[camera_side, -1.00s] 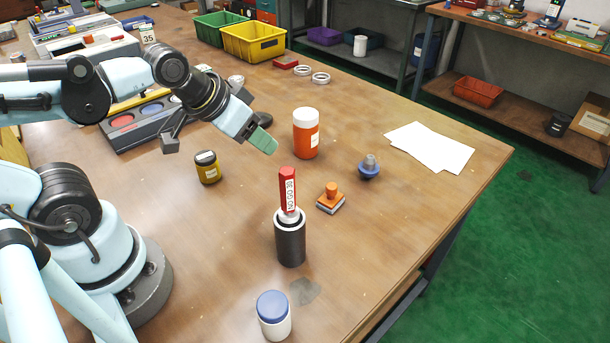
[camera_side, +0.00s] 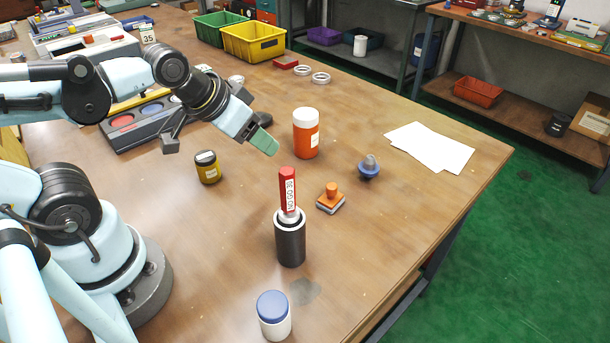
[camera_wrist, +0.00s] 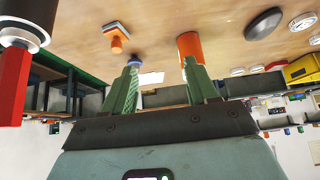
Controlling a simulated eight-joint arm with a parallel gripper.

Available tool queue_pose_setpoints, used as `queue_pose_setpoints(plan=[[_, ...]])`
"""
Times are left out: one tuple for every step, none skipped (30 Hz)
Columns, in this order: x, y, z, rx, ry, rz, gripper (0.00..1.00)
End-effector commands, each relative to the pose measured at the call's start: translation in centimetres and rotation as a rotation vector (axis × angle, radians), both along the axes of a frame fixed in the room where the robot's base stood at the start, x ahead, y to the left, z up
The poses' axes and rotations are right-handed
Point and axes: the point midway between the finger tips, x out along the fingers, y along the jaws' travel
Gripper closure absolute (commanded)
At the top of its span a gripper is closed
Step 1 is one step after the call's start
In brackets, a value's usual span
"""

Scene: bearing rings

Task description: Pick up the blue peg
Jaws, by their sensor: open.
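The blue peg (camera_side: 369,172) stands on the table right of centre in the side view. It has a wide blue body and a grey knob on top. In the wrist view a bit of its blue rim (camera_wrist: 136,58) shows just beyond the left fingertip, which hides part of it. My gripper (camera_side: 218,146) is open and empty, raised over the table to the left of the peg and well apart from it. In the wrist view the gripper's two green fingers (camera_wrist: 160,72) stand apart with nothing between them.
An orange bottle (camera_side: 306,140) stands between my gripper and the peg. White papers (camera_side: 432,148) lie behind the peg.

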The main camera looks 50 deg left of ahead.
Motion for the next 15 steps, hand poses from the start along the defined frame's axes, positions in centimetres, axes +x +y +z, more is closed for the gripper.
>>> queue_pose_setpoints(plan=[[0.1,0.0,0.0,-0.001,0.0,-0.003,0.42],[0.2,-0.1,-0.1,-0.003,0.0,-0.007,0.42],[0.4,-0.1,-0.2,-0.008,0.0,-0.017,0.42],[0.7,-0.2,-0.2,-0.013,0.0,-0.028,0.42],[1.0,-0.4,-0.4,-0.018,-0.001,-0.042,0.42],[1.5,-0.6,-0.5,-0.026,-0.003,-0.064,0.42],[1.9,-0.7,-0.7,-0.035,-0.006,-0.084,0.42],[2.4,-0.9,-0.8,-0.043,-0.01,-0.105,0.42],[3.0,-1.2,-1.1,-0.055,-0.017,-0.136,0.42],[3.5,-1.3,-1.3,-0.064,-0.025,-0.161,0.42],[4.0,-1.5,-1.5,-0.074,-0.034,-0.184,0.42],[4.6,-1.7,-1.8,-0.085,-0.048,-0.217,0.42],[5.1,-1.8,-2.0,-0.092,-0.059,-0.241,0.42],[5.6,-1.9,-2.2,-0.1,-0.072,-0.263,0.42],[6.2,-2.1,-2.5,-0.11,-0.092,-0.294,0.42]])
